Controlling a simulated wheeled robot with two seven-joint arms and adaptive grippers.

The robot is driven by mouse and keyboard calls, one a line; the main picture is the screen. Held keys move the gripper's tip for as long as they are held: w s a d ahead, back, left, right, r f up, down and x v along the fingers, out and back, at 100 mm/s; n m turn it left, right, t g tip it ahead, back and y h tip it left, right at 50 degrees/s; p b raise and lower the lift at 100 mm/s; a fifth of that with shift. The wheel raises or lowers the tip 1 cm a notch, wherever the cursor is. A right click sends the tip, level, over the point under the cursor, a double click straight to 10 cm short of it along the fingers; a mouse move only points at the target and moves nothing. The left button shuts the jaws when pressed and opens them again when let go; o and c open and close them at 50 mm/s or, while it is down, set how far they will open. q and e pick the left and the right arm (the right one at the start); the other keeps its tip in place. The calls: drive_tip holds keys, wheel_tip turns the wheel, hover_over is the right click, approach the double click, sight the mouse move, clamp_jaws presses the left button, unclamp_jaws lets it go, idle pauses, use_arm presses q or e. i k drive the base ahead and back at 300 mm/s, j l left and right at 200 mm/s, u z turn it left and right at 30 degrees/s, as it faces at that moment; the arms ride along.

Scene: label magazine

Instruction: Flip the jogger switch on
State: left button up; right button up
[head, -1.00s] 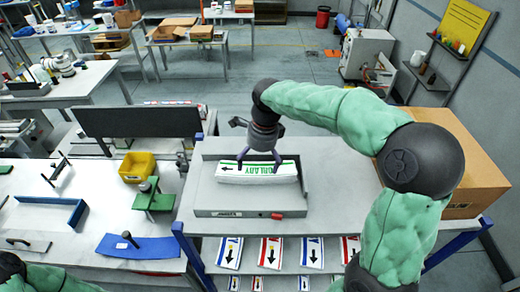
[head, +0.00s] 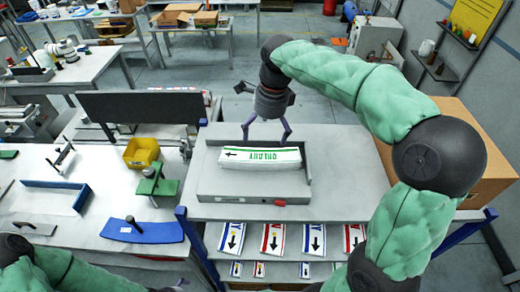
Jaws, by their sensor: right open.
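The jogger (head: 225,200) is a grey tray with raised walls on the table at the centre. A small red switch (head: 279,202) sits on its front wall, right of the middle; I cannot tell its position. A stack of white labels with green print (head: 262,160) lies in the tray. My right gripper (head: 266,138) is open and empty, with its purple fingers spread at the back edge of the stack, apart from the switch. Of my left gripper (head: 181,284), only what looks like a purple fingertip shows at the bottom edge.
A yellow bin (head: 141,153), a green clamp-like fixture (head: 155,182) and a blue plate (head: 143,231) are on the left bench. A cardboard box (head: 480,150) stands to the right, behind my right arm. Label stacks (head: 272,238) lie on the shelf below. Space in front of the switch looks clear.

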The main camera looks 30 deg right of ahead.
sight(278, 203)
drive_tip(key=z, duration=1.35)
